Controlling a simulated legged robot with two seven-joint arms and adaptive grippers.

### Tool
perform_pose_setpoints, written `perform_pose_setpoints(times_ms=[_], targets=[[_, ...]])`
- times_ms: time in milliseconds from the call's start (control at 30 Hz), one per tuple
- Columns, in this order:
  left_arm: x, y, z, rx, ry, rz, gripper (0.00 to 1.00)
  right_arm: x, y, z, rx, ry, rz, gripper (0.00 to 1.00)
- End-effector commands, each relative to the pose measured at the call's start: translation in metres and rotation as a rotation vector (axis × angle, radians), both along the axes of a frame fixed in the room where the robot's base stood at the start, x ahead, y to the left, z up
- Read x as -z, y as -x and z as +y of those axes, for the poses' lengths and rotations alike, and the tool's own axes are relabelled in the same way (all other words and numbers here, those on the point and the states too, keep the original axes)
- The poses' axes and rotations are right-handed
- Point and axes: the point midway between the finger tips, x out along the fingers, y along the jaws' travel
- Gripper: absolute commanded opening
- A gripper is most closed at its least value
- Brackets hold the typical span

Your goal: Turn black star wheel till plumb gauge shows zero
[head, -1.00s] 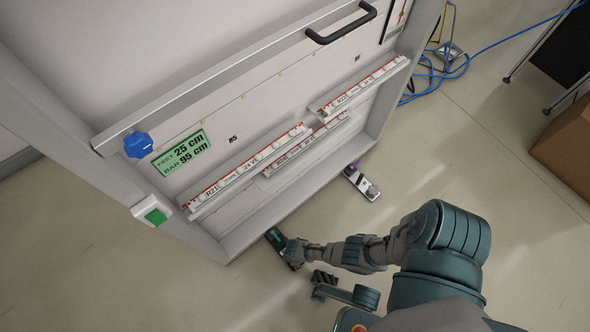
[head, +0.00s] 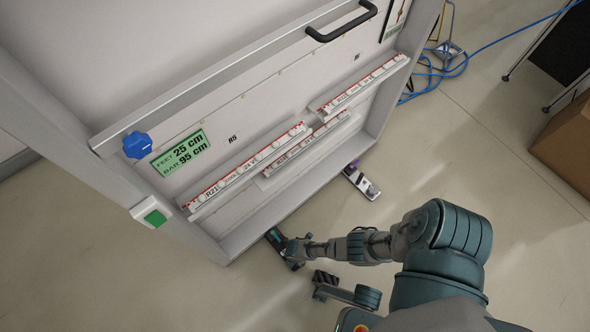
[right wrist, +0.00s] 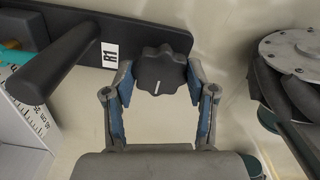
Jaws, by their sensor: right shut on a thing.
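The black star wheel (right wrist: 160,72) shows in the right wrist view, with a pale line on its face that stands nearly upright. My right gripper (right wrist: 161,80) is shut on it, one blue-padded finger at each side. In the head view my right gripper (head: 292,253) is low at the frame's near corner, and the wheel cannot be made out there. The plumb gauge (head: 398,18) is cut off at the top edge of the head view; its reading is too small to tell. My left gripper is not in view.
A dark bar with a handle (right wrist: 60,65) and an R1 label (right wrist: 110,55) adjoins the wheel. A white scale (right wrist: 28,110) is at left. The head view shows a blue knob (head: 137,145), a green button (head: 155,217), blue cable (head: 465,60) and a box (head: 568,140).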

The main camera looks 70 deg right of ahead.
Motion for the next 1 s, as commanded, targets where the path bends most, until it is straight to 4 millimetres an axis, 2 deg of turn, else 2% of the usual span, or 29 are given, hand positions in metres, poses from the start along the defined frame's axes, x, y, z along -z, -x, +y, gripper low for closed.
perform_pose_setpoints(times_ms=[400, 433, 500, 533, 1000], targets=[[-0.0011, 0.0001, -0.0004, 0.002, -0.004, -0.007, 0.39, 0.0006, 0.0008, -0.0018, -0.007, 0.003, 0.001, 0.22], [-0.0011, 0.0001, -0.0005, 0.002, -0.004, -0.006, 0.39, 0.0006, 0.0007, -0.0018, -0.007, 0.003, 0.001, 0.61], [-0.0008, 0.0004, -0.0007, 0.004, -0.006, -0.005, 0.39, 0.0006, 0.0006, -0.0016, -0.007, 0.003, 0.001, 0.79], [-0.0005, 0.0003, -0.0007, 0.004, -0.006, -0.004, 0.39, 0.0005, 0.0005, -0.0014, -0.007, 0.002, 0.0, 0.81], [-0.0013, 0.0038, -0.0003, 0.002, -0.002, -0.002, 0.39, -0.0062, -0.0003, -0.0014, -0.006, 0.001, -0.002, 0.81]])
